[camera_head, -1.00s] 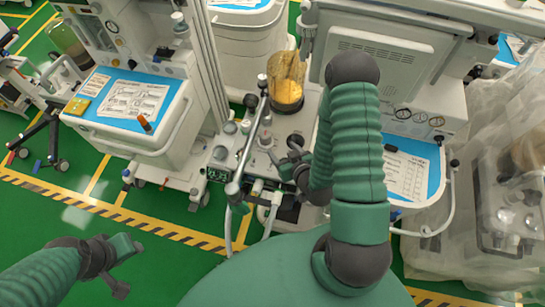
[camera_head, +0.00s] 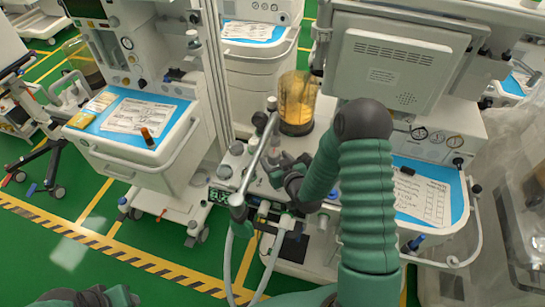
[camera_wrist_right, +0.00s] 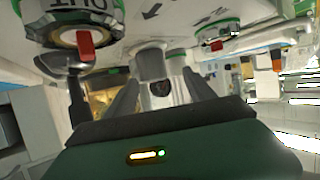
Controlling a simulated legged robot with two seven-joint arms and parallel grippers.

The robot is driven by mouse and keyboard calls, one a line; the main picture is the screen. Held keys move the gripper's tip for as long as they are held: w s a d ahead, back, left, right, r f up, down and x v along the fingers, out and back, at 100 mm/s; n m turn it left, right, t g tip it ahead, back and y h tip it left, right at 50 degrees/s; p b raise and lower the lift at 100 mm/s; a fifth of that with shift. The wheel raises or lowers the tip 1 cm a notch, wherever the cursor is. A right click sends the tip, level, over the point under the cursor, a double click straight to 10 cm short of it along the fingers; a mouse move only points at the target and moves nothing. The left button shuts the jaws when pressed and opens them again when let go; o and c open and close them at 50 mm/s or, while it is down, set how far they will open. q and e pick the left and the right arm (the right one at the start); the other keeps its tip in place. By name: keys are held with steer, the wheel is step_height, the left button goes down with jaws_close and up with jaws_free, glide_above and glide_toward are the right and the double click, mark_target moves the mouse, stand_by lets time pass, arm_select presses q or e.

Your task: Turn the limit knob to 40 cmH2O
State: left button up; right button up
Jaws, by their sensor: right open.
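My right gripper (camera_head: 280,168) is open at the absorber unit between the two carts, below the amber canister. In the right wrist view its two fingers (camera_wrist_right: 161,80) stand either side of a grey-white knob (camera_wrist_right: 150,62) with a dark round part below it. I cannot tell whether the fingers touch it. No cmH2O scale is readable, so I cannot confirm that this is the limit knob or read its setting. In the head view the gripper and arm hide this spot. My left gripper (camera_head: 96,298) shows only partly at the bottom left edge.
The amber canister (camera_head: 297,103) and a silver tube (camera_head: 254,160) stand close to my right gripper. In the wrist view a large port with a red tab (camera_wrist_right: 86,45) is at upper left. A cart with a blue top (camera_head: 136,118) stands left. Green floor is clear at lower left.

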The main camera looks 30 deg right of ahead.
mark_target(276, 157)
steer(key=x, duration=0.3)
steer(key=shift+w+f, duration=0.1)
steer(key=shift+w+d+f, duration=0.15)
steer(key=shift+d, duration=0.2)
steer(key=shift+w+d+f, duration=0.15)
steer(key=shift+d, duration=0.2)
steer(key=shift+d+f, duration=0.1)
steer(key=shift+d, duration=0.25)
steer(key=shift+a+r, duration=0.2)
steer(key=shift+a, duration=0.55)
steer(key=c, duration=0.9)
steer(key=shift+d, duration=0.2)
steer(key=c, duration=0.5)
steer(key=shift+o, duration=0.2)
steer(key=shift+d, duration=0.15)
arm_select(q)
steer(key=shift+d+r, duration=0.15)
steer(key=shift+d, duration=0.25)
steer(key=shift+a, duration=0.15)
